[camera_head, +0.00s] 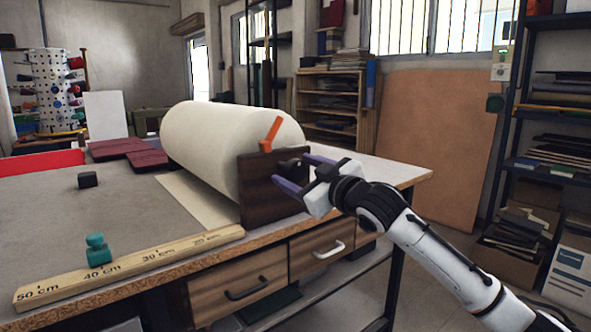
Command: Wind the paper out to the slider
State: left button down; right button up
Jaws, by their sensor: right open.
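A large cream paper roll (195,135) lies on the bench, its near end behind a dark wooden end plate (257,208). An orange lever (271,134) rises from the plate's top. A short stretch of flat paper (200,200) lies left of the roll, its edge near the ruler's 20 cm mark. The teal slider (97,249) sits on the wooden ruler (135,265) near 40 cm. My right gripper (291,170) is open at the plate's right side. A dark knob (287,167) shows between its fingertips; I cannot tell whether they touch. My left gripper is out of view.
A small black block (88,180) stands on the bare grey bench top (45,215), left of the paper. Dark red folded covers (135,150) lie behind it. Drawers with handles (245,290) are under the bench's front edge. A black shelf rack (545,130) stands at the right.

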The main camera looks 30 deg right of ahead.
jog(key=shift+w, duration=0.4)
jog(key=shift+c, duration=0.4)
jog(key=c, duration=1.4)
